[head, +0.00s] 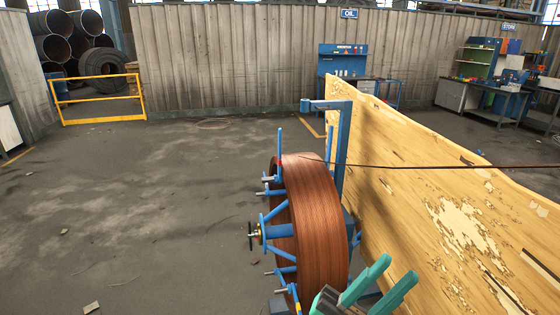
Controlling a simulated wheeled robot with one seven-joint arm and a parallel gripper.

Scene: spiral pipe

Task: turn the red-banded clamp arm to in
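A coil of copper-brown strip or wire (322,225) sits upright on a blue reel in the head view. Several blue arms with grey pins stand around its left face. One thin blue arm (280,142) points up at the coil's top left; a small red patch shows near its base, and it looks like the red-banded clamp arm. Another small red patch shows low on the reel, too small to identify. My gripper (395,272), with green fingers, is at the bottom, right of the coil's lower edge. Its fingers are apart with nothing visible between them, and well away from the upright arm.
A tall wooden panel (430,180) stands close on the right. A blue post with a bracket (342,135) rises behind the coil. A dark strand (440,166) runs from the coil's top to the right. The floor at left is mostly clear, with small debris.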

